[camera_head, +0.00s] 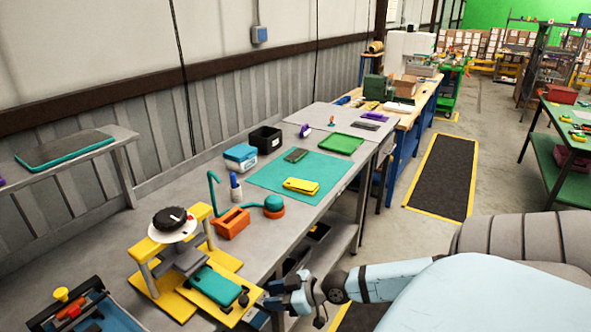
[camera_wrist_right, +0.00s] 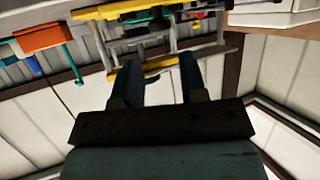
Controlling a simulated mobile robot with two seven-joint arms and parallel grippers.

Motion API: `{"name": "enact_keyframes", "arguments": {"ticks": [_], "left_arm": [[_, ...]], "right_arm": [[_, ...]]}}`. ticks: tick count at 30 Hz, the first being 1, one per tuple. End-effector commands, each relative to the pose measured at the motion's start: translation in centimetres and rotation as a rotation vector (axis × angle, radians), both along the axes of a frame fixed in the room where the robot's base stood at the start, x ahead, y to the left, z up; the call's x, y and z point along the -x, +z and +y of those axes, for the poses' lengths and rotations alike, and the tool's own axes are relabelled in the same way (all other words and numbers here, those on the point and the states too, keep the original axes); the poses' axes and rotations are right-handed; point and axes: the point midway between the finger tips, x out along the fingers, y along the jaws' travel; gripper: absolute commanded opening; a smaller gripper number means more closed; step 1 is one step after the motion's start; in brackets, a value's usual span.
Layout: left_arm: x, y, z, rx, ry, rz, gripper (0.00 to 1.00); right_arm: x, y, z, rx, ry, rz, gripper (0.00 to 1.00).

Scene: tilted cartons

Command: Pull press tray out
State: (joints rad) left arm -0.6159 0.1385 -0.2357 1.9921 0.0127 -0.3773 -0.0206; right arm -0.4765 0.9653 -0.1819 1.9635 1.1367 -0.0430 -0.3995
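The press (camera_head: 160,245) stands at the near left end of the grey workbench, with a yellow frame and a black round knob on top. Its yellow tray (camera_head: 228,314) sticks out at the front, low on the press, with a teal phone-like piece (camera_head: 215,286) lying on it. My right gripper (camera_head: 270,296) is beside the tray's front right edge. In the right wrist view, the two dark fingers (camera_wrist_right: 160,84) are apart, with yellow press parts (camera_wrist_right: 155,66) beyond and between them. Contact with the tray cannot be told. My left gripper is not in view.
An orange holder (camera_head: 231,223) and a teal hooked stand (camera_head: 273,207) are behind the press. A teal mat (camera_head: 262,178) with a yellow phone-like piece (camera_head: 301,186) lies farther back. Clear floor lies right of the bench.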

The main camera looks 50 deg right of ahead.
Motion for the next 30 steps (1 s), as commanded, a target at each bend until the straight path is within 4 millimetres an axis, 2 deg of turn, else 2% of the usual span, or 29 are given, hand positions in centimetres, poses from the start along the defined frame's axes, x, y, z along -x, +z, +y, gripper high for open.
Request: {"name": "enact_keyframes", "arguments": {"ticks": [6, 12, 30], "left_arm": [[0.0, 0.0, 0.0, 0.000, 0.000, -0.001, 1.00], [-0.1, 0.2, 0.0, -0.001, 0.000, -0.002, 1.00], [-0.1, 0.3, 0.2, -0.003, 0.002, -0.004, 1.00]], "right_arm": [[2.8, 1.2, -1.3, 0.004, 0.004, 0.004, 0.39], [4.4, 2.0, -2.2, 0.002, 0.000, 0.001, 0.39], [5.0, 2.4, -2.5, -0.001, 0.001, -0.001, 0.39]]}}
